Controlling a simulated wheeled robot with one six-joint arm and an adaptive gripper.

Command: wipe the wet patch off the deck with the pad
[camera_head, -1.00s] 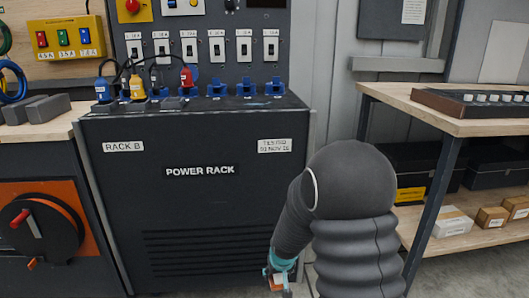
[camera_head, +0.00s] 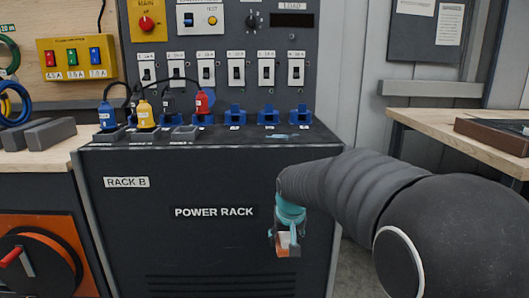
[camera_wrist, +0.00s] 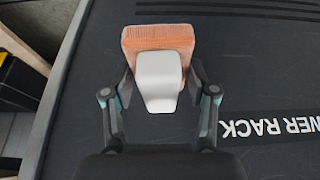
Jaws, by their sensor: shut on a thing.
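My gripper (camera_head: 286,232) hangs in front of the power rack's front face, below the level of the deck (camera_head: 240,144). It is shut on the white handle (camera_wrist: 160,80) of the pad (camera_head: 288,251), which is orange-brown and block-shaped. In the wrist view the pad (camera_wrist: 158,38) sits beyond the fingers, apart from the deck. A small bluish, shiny mark on the deck's right part looks like the wet patch (camera_head: 284,136); its exact outline is hard to tell.
Blue, yellow and red plugs (camera_head: 146,113) with black cables stand at the deck's left. Blue sockets (camera_head: 268,115) line its back, under a switch panel (camera_head: 220,70). A wooden bench (camera_head: 430,120) is at the right. The deck's front right is clear.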

